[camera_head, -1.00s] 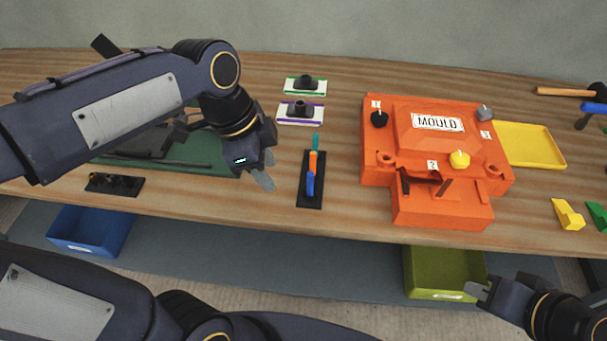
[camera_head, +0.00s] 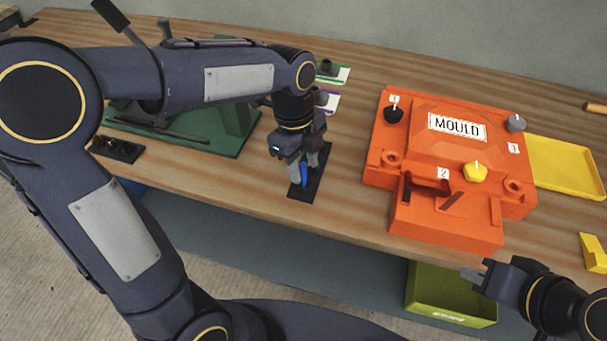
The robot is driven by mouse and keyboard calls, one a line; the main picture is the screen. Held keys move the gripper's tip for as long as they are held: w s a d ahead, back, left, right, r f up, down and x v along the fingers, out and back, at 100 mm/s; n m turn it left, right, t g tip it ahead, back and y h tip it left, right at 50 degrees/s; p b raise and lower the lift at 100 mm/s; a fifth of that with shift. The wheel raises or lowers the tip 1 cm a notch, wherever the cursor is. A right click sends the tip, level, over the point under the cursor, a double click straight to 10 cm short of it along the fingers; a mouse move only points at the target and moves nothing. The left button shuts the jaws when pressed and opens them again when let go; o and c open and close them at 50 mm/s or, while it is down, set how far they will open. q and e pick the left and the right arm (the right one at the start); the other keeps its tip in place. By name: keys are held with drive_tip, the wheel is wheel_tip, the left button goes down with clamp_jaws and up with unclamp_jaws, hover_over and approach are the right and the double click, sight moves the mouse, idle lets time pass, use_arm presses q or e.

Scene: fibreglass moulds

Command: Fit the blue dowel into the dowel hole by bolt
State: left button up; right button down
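The blue dowel (camera_head: 304,174) stands in a black rack (camera_head: 323,166) left of the mould. My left gripper (camera_head: 303,177) is low over the rack, its fingers apart on either side of the blue dowel; contact is unclear. The gripper hides the rack's other dowels. My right gripper (camera_head: 473,272) is open and empty before the table's front edge.
A yellow tray (camera_head: 565,166) lies right of the mould, with a yellow block (camera_head: 593,252) nearer the front edge. A green bin (camera_head: 450,304) stands below the table. A green fixture (camera_head: 180,135) lies behind my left arm. Bare wood separates rack and mould.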

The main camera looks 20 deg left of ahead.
use_arm(q)
drive_tip(key=shift+f, duration=0.2)
clamp_jaws()
drive_tip(key=shift+r, duration=0.1)
